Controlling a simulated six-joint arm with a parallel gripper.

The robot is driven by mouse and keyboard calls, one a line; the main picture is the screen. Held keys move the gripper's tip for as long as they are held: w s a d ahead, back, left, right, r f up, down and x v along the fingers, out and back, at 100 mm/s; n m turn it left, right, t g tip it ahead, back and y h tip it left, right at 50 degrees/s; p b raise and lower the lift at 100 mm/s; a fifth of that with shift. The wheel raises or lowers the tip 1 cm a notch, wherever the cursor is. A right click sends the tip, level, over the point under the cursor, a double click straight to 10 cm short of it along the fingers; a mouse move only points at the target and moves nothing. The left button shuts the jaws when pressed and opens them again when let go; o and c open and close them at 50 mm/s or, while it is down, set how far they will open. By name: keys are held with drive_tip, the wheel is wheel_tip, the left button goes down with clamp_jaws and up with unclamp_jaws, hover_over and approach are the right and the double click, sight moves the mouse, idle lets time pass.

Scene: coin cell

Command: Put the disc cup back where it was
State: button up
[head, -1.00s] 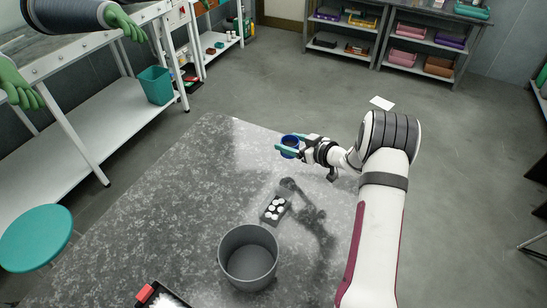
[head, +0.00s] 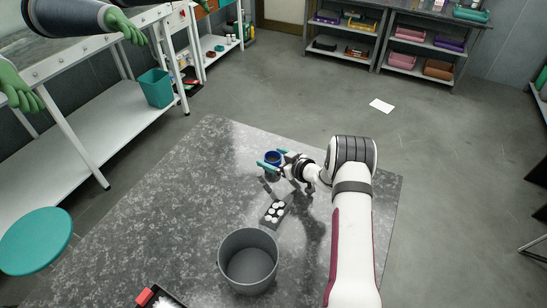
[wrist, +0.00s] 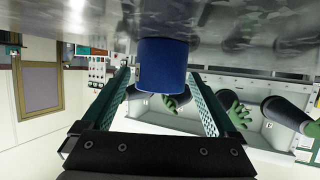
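The disc cup (head: 272,156) is a small blue cup near the far part of the stone-patterned table (head: 150,215). It is upright, with its open top showing in the head view. My gripper (head: 274,160) has its teal fingers on both sides of the cup, shut on it. In the wrist view the cup (wrist: 162,66) sits between the ends of the two fingers (wrist: 160,78). The gripper's shadow lies apart from it on the table, so the cup appears held above the surface. The cup's inside is too small to make out.
A small black tray (head: 265,222) with several white round pieces lies nearer than the cup. A grey open bin (head: 223,262) stands closer still. A dark box with a red part (head: 145,297) is at the near edge. The table's left side is clear.

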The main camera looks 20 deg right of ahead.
drive_tip(key=shift+s+r, duration=0.15)
drive_tip(key=shift+r, duration=0.1)
drive_tip(key=v, duration=1.1)
drive_tip(key=shift+s+d+r, duration=0.15)
drive_tip(key=shift+s, duration=0.1)
drive_tip(key=s+r+m+g+h, duration=0.5)
drive_tip(key=r+h, duration=0.3)
drive_tip(key=r, duration=0.4)
drive_tip(key=s+a+r+m+g+y, duration=0.1)
drive_tip(key=s+a+g, duration=0.1)
drive_tip(key=s+a, duration=0.4)
drive_tip(key=s+a+r+m+g+y, duration=0.1)
drive_tip(key=s+a, duration=0.6)
drive_tip(key=s, duration=0.7)
drive_tip(key=s+a+r+m+g+y, duration=0.1)
drive_tip(key=s+a+m+g+y, duration=0.1)
drive_tip(key=s+a, duration=0.4)
drive_tip(key=shift+s+a+m+g+y, duration=0.15)
drive_tip(key=shift+s+m+g, duration=0.15)
drive_tip(key=shift+s+g, duration=0.65)
drive_tip(key=shift+s+a+m+g+y, duration=0.15)
drive_tip(key=shift+s+m+g, duration=0.2)
drive_tip(key=shift+s, duration=1.05)
